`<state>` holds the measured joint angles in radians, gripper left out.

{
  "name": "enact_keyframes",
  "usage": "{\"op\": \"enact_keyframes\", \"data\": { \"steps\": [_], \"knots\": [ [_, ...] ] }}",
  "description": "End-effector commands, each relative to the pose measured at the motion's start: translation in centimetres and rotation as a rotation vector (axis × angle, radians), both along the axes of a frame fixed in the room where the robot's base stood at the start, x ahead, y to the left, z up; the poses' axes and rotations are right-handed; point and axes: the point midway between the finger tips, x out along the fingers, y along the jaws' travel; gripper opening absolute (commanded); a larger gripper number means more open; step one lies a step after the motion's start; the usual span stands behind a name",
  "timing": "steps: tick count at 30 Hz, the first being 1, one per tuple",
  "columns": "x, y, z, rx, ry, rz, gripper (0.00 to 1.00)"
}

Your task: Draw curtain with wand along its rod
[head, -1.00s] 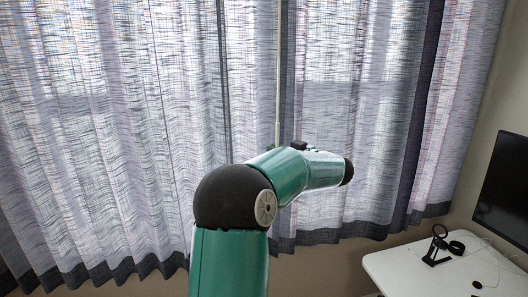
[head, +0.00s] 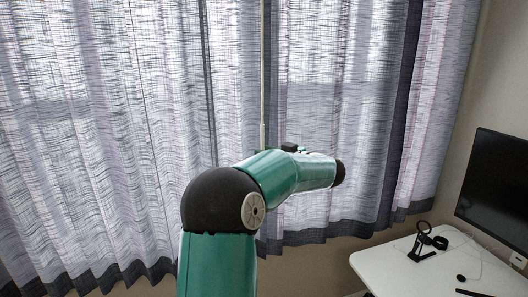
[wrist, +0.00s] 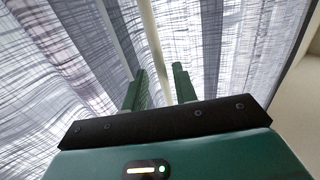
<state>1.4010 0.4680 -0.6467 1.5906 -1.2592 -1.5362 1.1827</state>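The grey woven curtain (head: 335,95) with dark vertical bands and a dark hem spans most of the head view. It also fills much of the wrist view (wrist: 230,60). The thin pale wand (head: 262,75) hangs vertically in front of it; its lower part is hidden behind my green arm. In the wrist view the wand (wrist: 150,40) runs down between the two green fingers of my gripper (wrist: 159,70). The fingers stand apart, with gaps visible beside the wand. I cannot tell its exact depth between them. My gripper is hidden in the head view. The rod is out of view.
A white desk (head: 400,275) stands at the lower right, with a small black stand (head: 421,243) on it. A dark monitor (head: 495,185) is at the right edge by the plain wall (head: 485,90). The floor is not visible.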

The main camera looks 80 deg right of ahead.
Motion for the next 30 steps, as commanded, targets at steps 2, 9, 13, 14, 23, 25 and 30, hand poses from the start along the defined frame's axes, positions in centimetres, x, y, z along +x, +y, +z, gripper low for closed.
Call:
{"op": "enact_keyframes", "data": {
  "steps": [2,9,13,14,23,25,30],
  "knots": [
    [-1.4,0.8,0.1,-0.001,-0.002,-0.005,0.28],
    [-5.9,3.8,0.1,-0.002,-0.001,-0.005,0.28],
    [-8.1,5.2,0.1,-0.001,0.0,-0.005,0.28],
    [-8.5,5.5,0.1,-0.002,-0.001,-0.004,0.28],
    [-10.3,6.7,0.1,-0.002,0.0,-0.002,0.28],
    [-10.3,6.7,0.1,-0.002,0.0,-0.002,0.28],
    [-10.2,6.7,0.1,-0.003,-0.001,-0.002,0.28]
  ]
}}
